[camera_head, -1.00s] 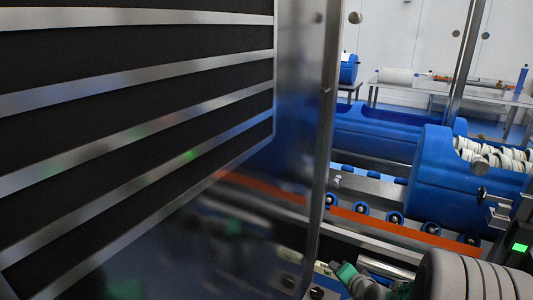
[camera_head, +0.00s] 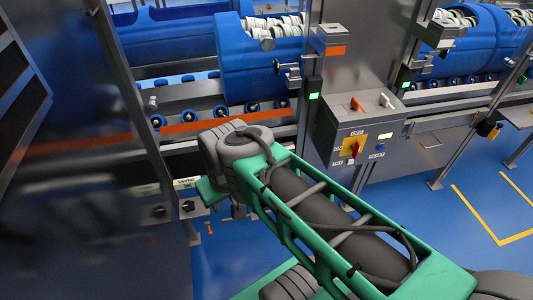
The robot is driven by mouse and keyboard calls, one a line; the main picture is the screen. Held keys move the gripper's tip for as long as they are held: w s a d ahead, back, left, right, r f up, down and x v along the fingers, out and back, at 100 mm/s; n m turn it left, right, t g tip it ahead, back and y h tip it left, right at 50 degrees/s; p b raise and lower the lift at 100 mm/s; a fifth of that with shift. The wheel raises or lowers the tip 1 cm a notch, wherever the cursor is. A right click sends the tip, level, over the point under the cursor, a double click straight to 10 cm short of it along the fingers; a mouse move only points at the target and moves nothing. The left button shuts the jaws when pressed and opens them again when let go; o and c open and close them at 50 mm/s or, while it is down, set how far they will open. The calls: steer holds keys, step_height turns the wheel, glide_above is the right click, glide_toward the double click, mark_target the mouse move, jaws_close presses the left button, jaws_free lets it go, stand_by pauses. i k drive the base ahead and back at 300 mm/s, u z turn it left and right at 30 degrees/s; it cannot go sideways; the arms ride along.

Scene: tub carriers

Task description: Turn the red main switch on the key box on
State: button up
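The key box (camera_head: 343,128) is a grey metal box on a cabinet, right of centre in the head view. Its front carries a yellow plate (camera_head: 346,143) with the red main switch (camera_head: 355,148) on it. The plate has small lettering, and I cannot tell clearly which mark the switch points to. My green and grey arm reaches in from the lower right, and its grey joint lies left of the box. The switch is unobstructed, and I see no contact with it. My gripper cannot be made out in this view.
An orange lever (camera_head: 357,104) and a white one (camera_head: 386,100) stand on top of the key box. Large blue tubs (camera_head: 259,70) rest on a roller line behind. A dark louvred panel (camera_head: 22,100) stands close at left. Blue floor (camera_head: 445,205) is clear at right.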

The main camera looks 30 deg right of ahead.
mark_target(355, 148)
steer(key=z, duration=0.85)
steer(key=k, duration=0.45)
steer(key=z, duration=0.85)
steer(key=i, duration=0.5)
steer(key=u, duration=1.9)
steer(key=k, duration=0.6)
steer(key=z, duration=0.35)
